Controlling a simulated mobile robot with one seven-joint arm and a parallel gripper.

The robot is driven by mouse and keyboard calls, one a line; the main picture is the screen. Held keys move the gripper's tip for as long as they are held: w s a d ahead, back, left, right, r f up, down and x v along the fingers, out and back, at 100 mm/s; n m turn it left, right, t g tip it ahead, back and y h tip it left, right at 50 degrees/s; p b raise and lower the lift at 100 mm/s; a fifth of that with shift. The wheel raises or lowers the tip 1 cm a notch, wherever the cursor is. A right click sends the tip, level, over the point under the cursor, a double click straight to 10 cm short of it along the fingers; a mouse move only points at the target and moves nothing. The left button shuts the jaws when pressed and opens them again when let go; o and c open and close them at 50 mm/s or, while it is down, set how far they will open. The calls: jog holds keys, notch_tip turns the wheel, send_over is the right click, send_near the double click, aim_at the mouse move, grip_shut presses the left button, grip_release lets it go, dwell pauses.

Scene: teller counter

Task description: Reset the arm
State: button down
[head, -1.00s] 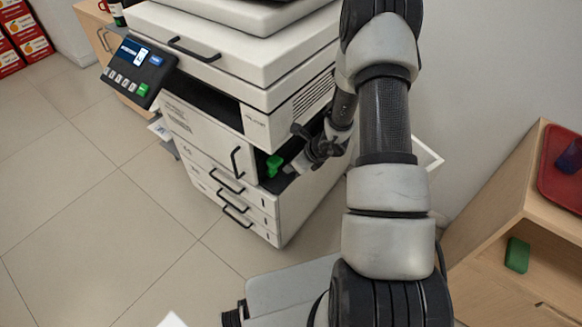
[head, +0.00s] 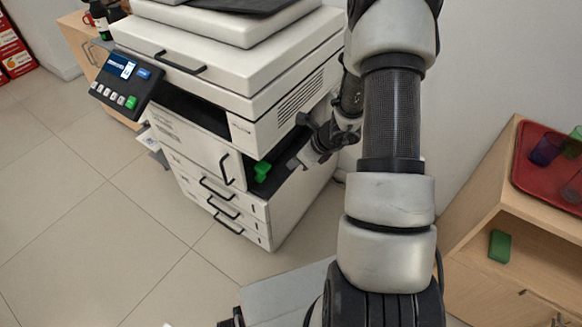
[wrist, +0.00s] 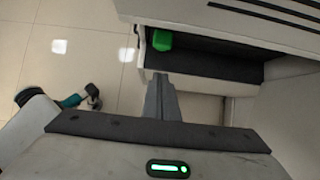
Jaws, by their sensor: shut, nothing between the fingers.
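My arm reaches from the bottom of the head view toward the right side of a white copier (head: 300,205). My gripper (head: 293,163) is at the copier's open side recess, beside a green lever-like part (head: 262,171) and apart from it. In the wrist view, my gripper (wrist: 161,78) shows its grey fingers together, with nothing between them. The green part (wrist: 162,40) is beyond the fingertips, at the left end of a dark ledge (wrist: 215,62) in the recess.
The copier's control panel (head: 124,78) sticks out at its left. A wooden cabinet (head: 467,205) at the right carries a red tray (head: 522,172) with cups and holds a green block (head: 500,246) on its shelf. Open tiled floor (head: 95,215) lies at the left.

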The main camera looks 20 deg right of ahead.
jog(key=shift+s+r, duration=0.1)
jog(key=shift+r, duration=0.4)
jog(key=s+a+r+n, duration=0.3)
jog(key=a+r+n, duration=0.15)
jog(key=r, duration=0.35)
jog(key=s+a+r+n+y, duration=0.1)
jog(key=s+a+r+n, duration=0.15)
jog(key=r+n, duration=0.45)
jog(key=s+a+r+n, duration=0.2)
jog(key=a+r+n, duration=0.3)
jog(key=r, duration=0.4)
jog(key=s+d+r+n+h, duration=0.2)
jog(key=s+r+n, duration=0.35)
jog(key=s, duration=0.25)
jog(key=s+d+r+n+h, duration=0.1)
jog(key=s+r+n+h, duration=0.25)
jog(key=s+n, duration=0.4)
notch_tip(320, 180, up, 14)
jog(key=p, duration=1.3)
jog(key=shift+s+d+r+m+y+p, duration=0.15)
jog(key=shift+s+d+m+y+p, duration=0.1)
jog(key=shift+s+m+y+p, duration=0.1)
